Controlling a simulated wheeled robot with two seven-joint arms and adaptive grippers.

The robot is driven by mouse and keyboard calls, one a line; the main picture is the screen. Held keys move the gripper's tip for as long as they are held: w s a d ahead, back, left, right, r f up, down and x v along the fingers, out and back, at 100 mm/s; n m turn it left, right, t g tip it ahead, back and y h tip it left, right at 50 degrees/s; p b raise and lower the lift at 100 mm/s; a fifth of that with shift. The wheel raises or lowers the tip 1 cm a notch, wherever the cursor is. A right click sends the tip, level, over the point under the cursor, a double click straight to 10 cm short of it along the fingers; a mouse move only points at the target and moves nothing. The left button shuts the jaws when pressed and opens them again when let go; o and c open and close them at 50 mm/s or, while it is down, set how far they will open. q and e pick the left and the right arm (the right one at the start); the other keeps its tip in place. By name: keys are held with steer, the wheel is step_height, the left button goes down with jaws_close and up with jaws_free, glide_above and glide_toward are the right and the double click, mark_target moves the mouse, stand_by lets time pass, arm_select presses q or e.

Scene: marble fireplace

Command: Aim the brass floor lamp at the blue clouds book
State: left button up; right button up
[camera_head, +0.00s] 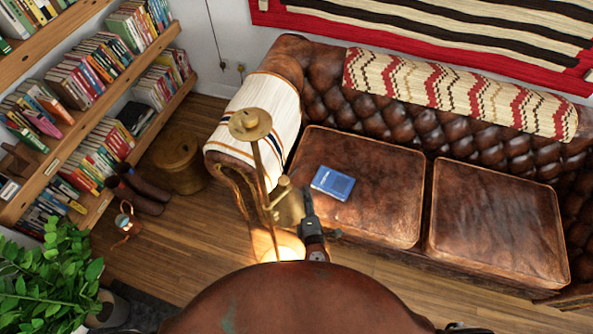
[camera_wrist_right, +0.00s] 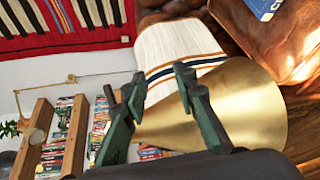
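The brass floor lamp (camera_head: 263,165) stands left of the sofa's seat cushions, with a round brass disc at its top. Its brass shade (camera_head: 289,207) tilts downward, and a bright glow shows below it near the floor. The blue book (camera_head: 332,183) lies flat on the left seat cushion, right of the shade; its corner shows in the right wrist view (camera_wrist_right: 264,8). My right gripper (camera_head: 307,192) is beside the shade, on its right. In the wrist view my right gripper (camera_wrist_right: 158,84) has its fingers apart, with the shade (camera_wrist_right: 240,105) close behind them; I cannot tell whether they touch. My left gripper is not in view.
The brown leather sofa (camera_head: 375,185) fills the right side, with a striped throw (camera_head: 258,110) on its left arm. Bookshelves (camera_head: 95,125), a round wooden stool (camera_head: 180,162) and a plant (camera_head: 45,280) stand at the left.

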steer(key=n+t, duration=0.1)
steer(key=t, duration=0.1)
glide_toward(297, 168)
steer(key=w, duration=0.3)
steer(key=shift+y, duration=0.4)
steer(key=w, duration=0.4)
steer(key=w+a, duration=0.1)
steer(key=w, duration=0.1)
steer(key=shift+w+f, duration=0.3)
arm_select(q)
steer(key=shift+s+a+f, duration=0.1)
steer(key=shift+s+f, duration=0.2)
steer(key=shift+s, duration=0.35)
arm_select(e)
steer(key=shift+w, duration=0.3)
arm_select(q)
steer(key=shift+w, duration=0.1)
arm_select(e)
steer(key=shift+c, duration=0.4)
jaws_close()
